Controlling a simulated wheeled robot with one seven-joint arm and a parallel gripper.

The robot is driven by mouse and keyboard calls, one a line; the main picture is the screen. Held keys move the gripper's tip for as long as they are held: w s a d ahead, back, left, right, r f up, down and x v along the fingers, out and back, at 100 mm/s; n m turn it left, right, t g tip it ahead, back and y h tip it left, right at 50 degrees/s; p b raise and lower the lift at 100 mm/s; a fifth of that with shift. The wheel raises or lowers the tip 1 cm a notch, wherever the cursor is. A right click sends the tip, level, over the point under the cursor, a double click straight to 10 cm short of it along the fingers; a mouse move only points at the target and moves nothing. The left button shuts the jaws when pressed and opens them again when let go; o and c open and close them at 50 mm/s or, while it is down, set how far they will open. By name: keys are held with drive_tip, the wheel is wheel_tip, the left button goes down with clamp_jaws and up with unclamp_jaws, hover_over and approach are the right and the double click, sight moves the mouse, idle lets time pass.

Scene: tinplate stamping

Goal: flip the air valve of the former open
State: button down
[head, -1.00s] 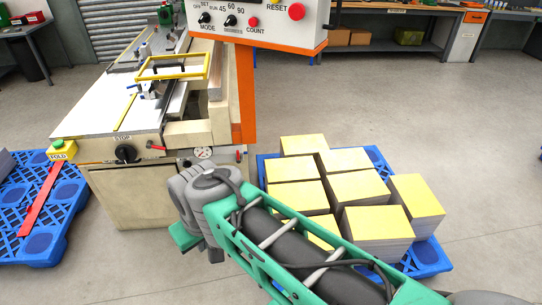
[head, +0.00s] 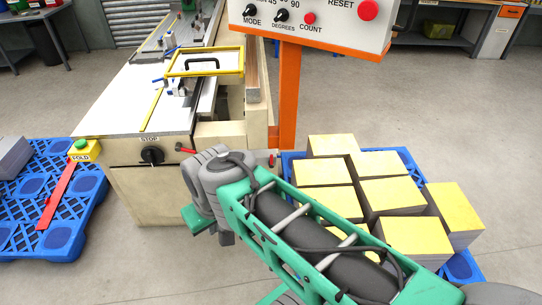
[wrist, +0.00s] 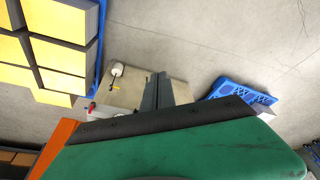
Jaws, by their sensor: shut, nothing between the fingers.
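The former (head: 150,185) is a beige machine with a pale top on the left in the head view. A small red-handled part (head: 272,158), which looks like the air valve, shows at its right corner, partly behind my arm; its setting cannot be told. In the wrist view a small red part (wrist: 90,108) and a white round fitting (wrist: 118,70) lie beside the beige body (wrist: 135,93); I cannot tell whether the red part is the valve. My gripper (wrist: 160,76) is shut and empty over the beige body, right of the fitting.
Yellow-topped stacks (head: 385,198) fill a blue pallet (head: 409,162) on the right. An orange post (head: 289,100) carries the control box (head: 320,22). A STOP knob (head: 152,155) and red lever (head: 185,150) are on the former's front. A FOLD button (head: 82,146) stands left.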

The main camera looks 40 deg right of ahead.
drive_tip(key=w+d+f+m+t+y+b, duration=0.1)
drive_tip(key=w+d+f+m+t+b, duration=0.2)
drive_tip(key=w+d+f+b, duration=0.6)
drive_tip(key=w+d+f+m+t+y+b, duration=0.2)
drive_tip(key=w+d+f+m+b, duration=0.2)
drive_tip(key=w+d+f+b, duration=0.5)
drive_tip(key=w+d+f+m+t+b, duration=0.1)
drive_tip(key=d+f+m+t+b, duration=0.2)
drive_tip(key=d, duration=0.3)
drive_tip(key=w+d+f+m+t+b, duration=0.2)
drive_tip(key=d+b, duration=0.2)
drive_tip(key=d, duration=0.3)
drive_tip(key=s+d+f+m+t+h+b, duration=0.1)
drive_tip(key=s+d+m+t, duration=0.1)
drive_tip(key=d, duration=0.4)
drive_tip(key=s+d+f+m+t+h+b, duration=0.1)
drive_tip(key=s+d+m+t+h+b, duration=0.1)
drive_tip(key=s+d+m, duration=0.2)
drive_tip(key=s+d, duration=0.2)
drive_tip(key=d, duration=0.1)
drive_tip(key=shift+s+d+t, duration=0.25)
drive_tip(key=shift+s+t, duration=0.05)
drive_tip(key=shift+t, duration=0.1)
drive_tip(key=shift+w+b, duration=0.1)
drive_tip(key=shift+b, duration=0.2)
